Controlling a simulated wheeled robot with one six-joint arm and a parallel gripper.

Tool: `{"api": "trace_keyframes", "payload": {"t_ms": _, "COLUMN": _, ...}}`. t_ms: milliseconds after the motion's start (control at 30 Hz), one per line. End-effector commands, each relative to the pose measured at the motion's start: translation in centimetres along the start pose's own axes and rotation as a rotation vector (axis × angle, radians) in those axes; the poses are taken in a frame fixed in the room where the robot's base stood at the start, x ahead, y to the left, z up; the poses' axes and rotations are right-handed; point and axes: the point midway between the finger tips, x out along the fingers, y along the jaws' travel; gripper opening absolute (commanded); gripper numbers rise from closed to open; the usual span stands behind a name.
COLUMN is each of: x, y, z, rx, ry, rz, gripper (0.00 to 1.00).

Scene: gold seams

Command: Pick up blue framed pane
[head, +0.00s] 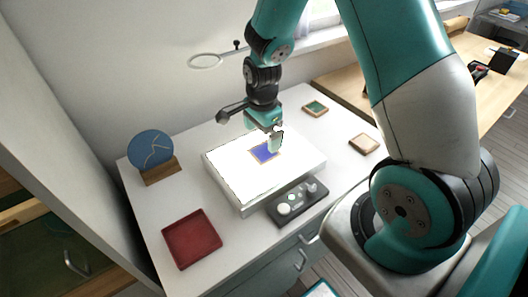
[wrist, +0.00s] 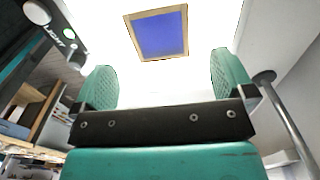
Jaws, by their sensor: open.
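The blue framed pane (head: 262,153) lies on a bright white light box (head: 226,178) on the white cabinet top. In the wrist view the pane (wrist: 160,33) shows as a blue square in a thin wooden frame, beyond the fingertips and roughly centred between them. My gripper (head: 276,138) is above the light box, just over the pane's far right side in the head view. In the wrist view its two teal fingers (wrist: 163,75) are wide apart with nothing between them. The height of the fingers above the pane is hard to judge.
A red tray (head: 191,238) stands at the front left. A blue disc on a wooden stand (head: 160,171) is at the back left. A dark control panel (head: 297,203) adjoins the light box. A green framed pane (head: 315,108) and a pale framed pane (head: 364,144) lie to the right.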

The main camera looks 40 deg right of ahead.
Motion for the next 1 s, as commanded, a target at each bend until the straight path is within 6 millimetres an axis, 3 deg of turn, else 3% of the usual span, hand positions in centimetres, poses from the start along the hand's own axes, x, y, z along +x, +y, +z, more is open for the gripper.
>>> {"api": "trace_keyframes", "payload": {"t_ms": 233, "x": 1.8, "y": 0.1, "z": -0.1, "rx": 0.000, "ry": 0.000, "rz": 0.001, "gripper": 1.00}}
{"api": "trace_keyframes", "payload": {"t_ms": 500, "x": 5.5, "y": 0.2, "z": -0.3, "rx": -0.002, "ry": -0.001, "rz": 0.003, "gripper": 1.00}}
{"api": "trace_keyframes", "payload": {"t_ms": 833, "x": 6.3, "y": 0.1, "z": -0.3, "rx": -0.001, "ry": 0.000, "rz": -0.002, "gripper": 1.00}}
{"api": "trace_keyframes", "payload": {"t_ms": 1000, "x": 6.3, "y": 0.1, "z": -0.3, "rx": -0.001, "ry": 0.000, "rz": -0.001, "gripper": 0.61}}
